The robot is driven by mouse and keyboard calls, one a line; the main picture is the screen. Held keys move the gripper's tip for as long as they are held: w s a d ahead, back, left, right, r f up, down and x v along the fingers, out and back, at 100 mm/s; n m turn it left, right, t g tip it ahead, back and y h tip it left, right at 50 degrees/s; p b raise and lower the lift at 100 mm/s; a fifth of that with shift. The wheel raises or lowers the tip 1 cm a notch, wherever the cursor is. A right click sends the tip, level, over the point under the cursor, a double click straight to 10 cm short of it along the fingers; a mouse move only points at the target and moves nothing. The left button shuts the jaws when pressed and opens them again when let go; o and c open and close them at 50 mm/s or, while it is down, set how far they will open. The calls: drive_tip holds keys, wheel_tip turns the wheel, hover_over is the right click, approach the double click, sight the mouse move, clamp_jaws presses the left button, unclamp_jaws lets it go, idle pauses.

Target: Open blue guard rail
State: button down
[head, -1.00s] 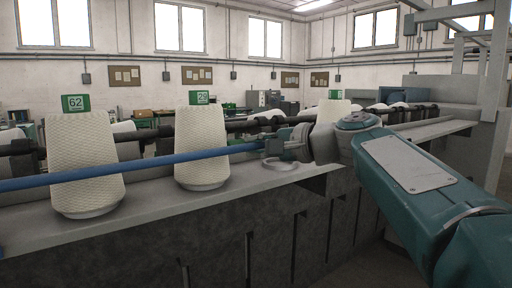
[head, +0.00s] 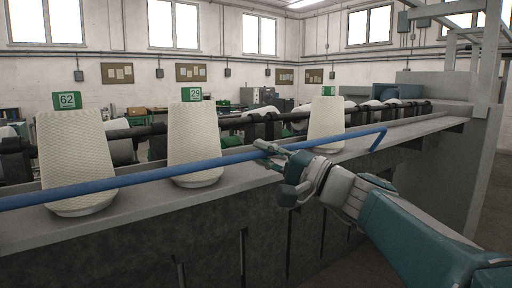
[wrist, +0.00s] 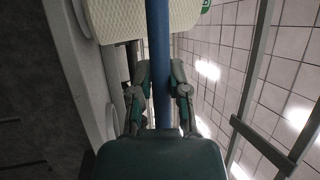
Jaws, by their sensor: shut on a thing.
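The blue guard rail (head: 130,179) runs across the head view in front of the yarn cones and bends down at its right end toward the ledge. In the wrist view the blue guard rail (wrist: 158,60) runs upright between the fingers. My gripper (head: 268,152) is shut on the rail right of the middle cone. In the wrist view my gripper (wrist: 161,92) has one finger on each side of the rail. The part of the rail at the palm is hidden by the gripper body.
White yarn cones stand on the grey ledge (head: 225,195): a left one (head: 75,160), a middle one (head: 194,142) and a right one (head: 326,122). Green number signs 62 (head: 67,100) and 29 (head: 191,94) show behind. A dark roller shaft (head: 228,122) runs behind the cones.

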drive_tip(key=s+d+f+n+y, duration=0.2)
drive_tip(key=s+f+y, duration=0.1)
drive_tip(key=f, duration=0.4)
drive_tip(key=shift+s+d+f+y, duration=0.15)
drive_tip(key=shift+s+d+y, duration=0.2)
drive_tip(key=shift+s+y, duration=0.1)
idle(0.3)
drive_tip(key=c, duration=0.6)
unclamp_jaws()
drive_tip(key=v, duration=1.2)
